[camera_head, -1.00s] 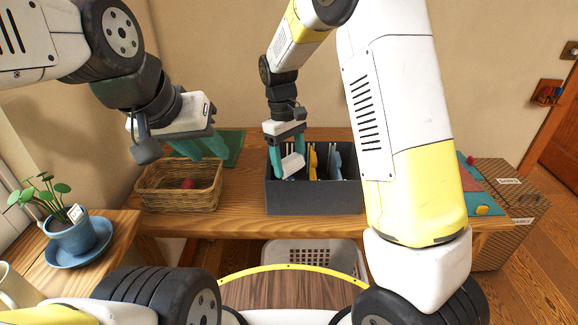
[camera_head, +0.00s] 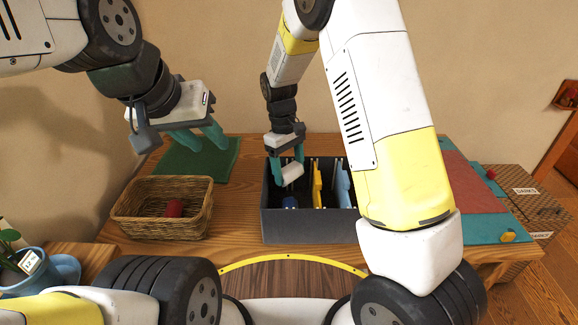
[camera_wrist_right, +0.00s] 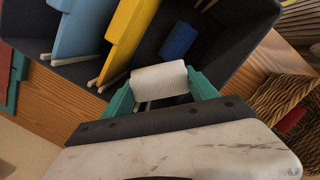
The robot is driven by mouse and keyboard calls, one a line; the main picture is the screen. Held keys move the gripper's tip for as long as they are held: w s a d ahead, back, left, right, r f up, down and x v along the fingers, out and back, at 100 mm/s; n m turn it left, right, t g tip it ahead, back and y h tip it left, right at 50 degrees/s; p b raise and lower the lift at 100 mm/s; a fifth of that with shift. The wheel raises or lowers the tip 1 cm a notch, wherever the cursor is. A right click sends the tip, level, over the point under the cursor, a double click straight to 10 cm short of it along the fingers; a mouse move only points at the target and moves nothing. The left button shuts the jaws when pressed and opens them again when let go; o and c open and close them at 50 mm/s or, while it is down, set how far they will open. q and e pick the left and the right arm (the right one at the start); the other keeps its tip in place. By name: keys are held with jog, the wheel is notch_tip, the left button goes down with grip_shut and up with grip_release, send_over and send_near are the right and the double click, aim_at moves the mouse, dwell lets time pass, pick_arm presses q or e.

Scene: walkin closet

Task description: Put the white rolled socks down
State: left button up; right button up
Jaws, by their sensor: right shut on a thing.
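The white rolled socks (camera_head: 291,173) are held between the fingers of my right gripper (camera_head: 288,168), above the left part of the dark grey divided box (camera_head: 310,228). In the right wrist view the white roll (camera_wrist_right: 159,80) sits crosswise between the teal fingertips, over the box's opening. A blue rolled item (camera_wrist_right: 179,41) lies in the same part of the box and also shows in the head view (camera_head: 290,202). My left gripper (camera_head: 203,142) hangs empty above a green mat, its two teal fingers apart.
A wicker basket (camera_head: 128,212) with a red roll (camera_head: 174,208) stands left of the box. The green mat (camera_head: 192,165) lies behind it. Yellow (camera_head: 317,184) and light blue (camera_head: 342,184) upright pieces fill the box's right side. A red and teal mat (camera_head: 473,203) lies to the right.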

aim_at(289, 180)
jog(key=shift+f, duration=1.8)
jog(key=shift+f, duration=0.1)
jog(key=shift+f, duration=0.25)
jog(key=o, duration=1)
jog(key=shift+o, duration=0.2)
